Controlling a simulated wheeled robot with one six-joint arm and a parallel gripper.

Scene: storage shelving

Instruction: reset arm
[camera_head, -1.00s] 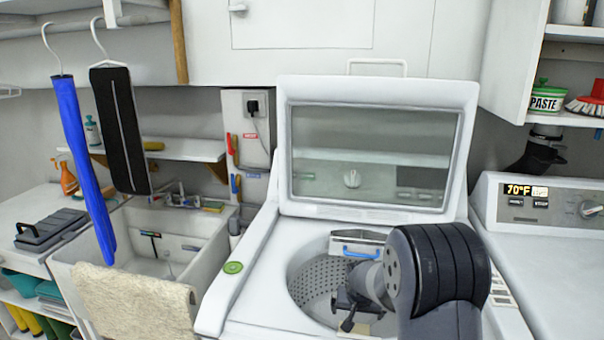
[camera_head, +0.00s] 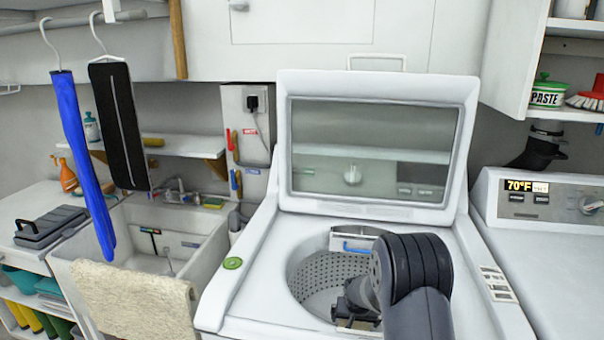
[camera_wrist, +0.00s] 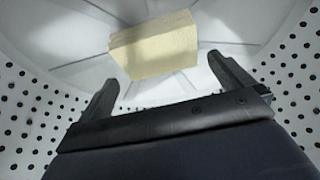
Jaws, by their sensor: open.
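My gripper (camera_wrist: 165,90) is open and empty, with its two fingers spread apart in the wrist view. In the head view my gripper (camera_head: 350,318) is at the mouth of the washer drum, partly hidden by my wrist. A pale yellow block (camera_wrist: 153,45) lies on the drum floor beyond the fingertips, apart from them. The perforated drum wall (camera_wrist: 35,120) surrounds the gripper. The top-loading washer (camera_head: 250,290) has its lid (camera_head: 375,150) raised.
A dryer (camera_head: 560,235) with a lit display stands close on the right. A sink (camera_head: 150,230) with a towel (camera_head: 135,300) over its edge is on the left. Blue (camera_head: 82,165) and black (camera_head: 120,125) garments hang at upper left. Cabinets (camera_head: 310,35) are above.

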